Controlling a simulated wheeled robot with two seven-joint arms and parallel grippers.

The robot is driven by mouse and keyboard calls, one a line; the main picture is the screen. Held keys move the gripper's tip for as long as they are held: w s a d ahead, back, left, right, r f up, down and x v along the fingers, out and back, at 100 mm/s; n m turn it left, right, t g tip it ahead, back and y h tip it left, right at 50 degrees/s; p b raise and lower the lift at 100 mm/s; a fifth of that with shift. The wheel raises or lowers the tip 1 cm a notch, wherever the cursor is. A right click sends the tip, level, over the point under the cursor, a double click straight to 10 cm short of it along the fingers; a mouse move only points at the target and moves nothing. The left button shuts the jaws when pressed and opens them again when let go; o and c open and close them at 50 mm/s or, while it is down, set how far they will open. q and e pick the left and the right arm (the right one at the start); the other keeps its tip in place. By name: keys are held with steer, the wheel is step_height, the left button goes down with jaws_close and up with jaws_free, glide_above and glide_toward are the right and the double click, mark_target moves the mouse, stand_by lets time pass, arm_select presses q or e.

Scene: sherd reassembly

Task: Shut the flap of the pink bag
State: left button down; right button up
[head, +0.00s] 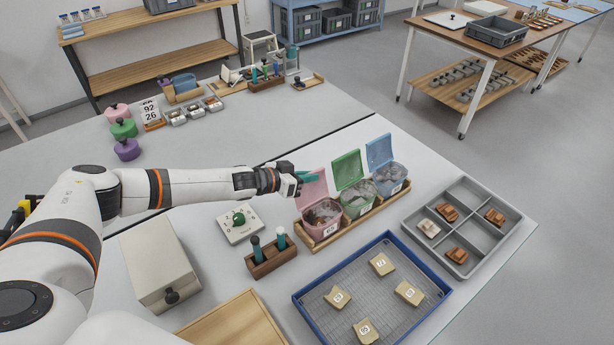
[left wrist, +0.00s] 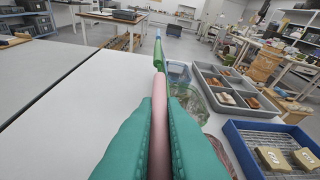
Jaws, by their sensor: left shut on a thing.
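The pink bag (head: 322,217) stands at the left end of a wooden tray, with dark sherds visible inside. Its pink flap (head: 313,188) stands up, open, at the back of the bag. My left gripper (head: 303,178) is at the flap's upper left edge. In the left wrist view its teal fingers (left wrist: 160,135) are shut on the pink flap (left wrist: 159,110), which runs between them. The pink bag's body is mostly hidden in that view. My right gripper is not in view.
A green bag (head: 356,202) and a blue bag (head: 390,178), both with flaps up, stand right of the pink one. A blue-rimmed tray (head: 300,299) lies in front. A grey divided tray (head: 487,237) is at right. A tube rack (head: 271,259) and a dial box (head: 240,224) stand nearby.

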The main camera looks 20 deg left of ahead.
arm_select(q)
steer(key=shift+s+d, duration=0.1)
steer(key=shift+s+d+r+m+t+y+p, duration=0.15)
steer(key=shift+s+d+m+y+p, duration=0.15)
steer(key=shift+d+m, duration=0.25)
steer(key=shift+s+d+m+t+y+p, duration=0.15)
steer(key=shift+s+d+m+y, duration=0.15)
steer(key=shift+d+m+y, duration=0.2)
steer(key=shift+s+d+m+t+y, duration=0.3)
steer(key=shift+d+m, duration=0.2)
steer(key=shift+m, duration=0.15)
steer(key=shift+s+d+m+t+y, duration=0.3)
steer(key=shift+d+m, duration=0.2)
steer(key=shift+m, duration=0.1)
